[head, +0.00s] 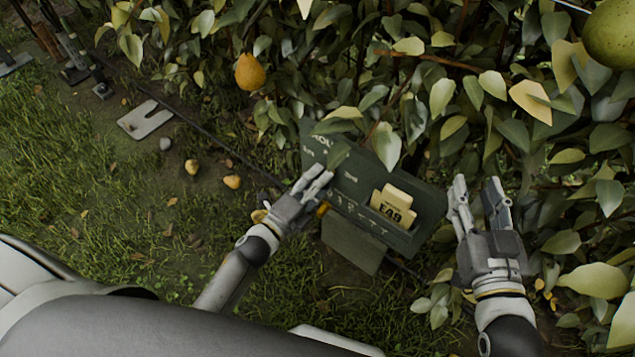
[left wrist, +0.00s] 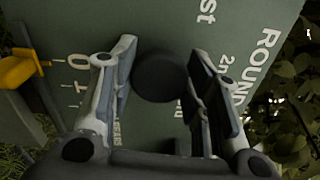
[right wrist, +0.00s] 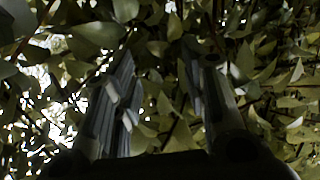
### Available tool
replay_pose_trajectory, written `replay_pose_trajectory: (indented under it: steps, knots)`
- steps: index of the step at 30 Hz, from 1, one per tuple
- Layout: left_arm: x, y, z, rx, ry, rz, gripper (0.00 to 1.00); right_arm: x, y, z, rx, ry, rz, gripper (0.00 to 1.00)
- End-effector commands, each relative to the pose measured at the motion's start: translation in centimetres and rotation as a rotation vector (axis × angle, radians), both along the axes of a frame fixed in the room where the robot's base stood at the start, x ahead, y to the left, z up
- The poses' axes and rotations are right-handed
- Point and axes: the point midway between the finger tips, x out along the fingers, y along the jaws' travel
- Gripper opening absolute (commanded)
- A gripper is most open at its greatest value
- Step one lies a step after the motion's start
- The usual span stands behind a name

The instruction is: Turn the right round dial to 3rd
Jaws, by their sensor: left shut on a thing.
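A dark green panel box (head: 345,180) stands under the foliage in the head view. In the left wrist view its face shows a black round dial (left wrist: 160,78) with the lettering "ROUND", "2nd" and "st" around it. My left gripper (head: 318,180) is at the left part of the panel. In the left wrist view its two fingers (left wrist: 163,85) stand on either side of the dial and are shut on it. The dial's pointer cannot be made out. My right gripper (head: 480,190) is open and empty, to the right of the box and among leaves.
A yellow lever (left wrist: 20,70) sits at the panel's edge in the left wrist view. Cards marked E49 (head: 393,205) stand in a slot of the box. Leaves hang over the panel. Fallen pears (head: 232,182) lie on the grass at left, and a pear (head: 249,72) hangs above.

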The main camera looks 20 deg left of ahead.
Motion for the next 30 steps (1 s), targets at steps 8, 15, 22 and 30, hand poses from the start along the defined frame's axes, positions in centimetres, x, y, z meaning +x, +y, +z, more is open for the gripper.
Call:
replay_pose_trajectory:
  steps: [8,15,22,30]
  knots:
    - [0.0,0.0,0.0,0.215,-0.079,0.000,0.19,0.1,0.5,3.1,0.045,-0.171,0.011,0.40]
    - [0.0,-0.1,0.0,0.340,-0.124,0.000,0.19,-0.2,0.7,5.4,0.076,-0.290,0.017,0.40]
    - [0.0,-0.1,0.1,0.400,-0.145,0.000,0.19,-0.4,0.8,6.5,0.093,-0.350,0.020,0.40]
    - [0.0,-0.1,0.1,0.417,-0.151,-0.001,0.19,-0.5,0.8,6.9,0.097,-0.368,0.021,0.40]
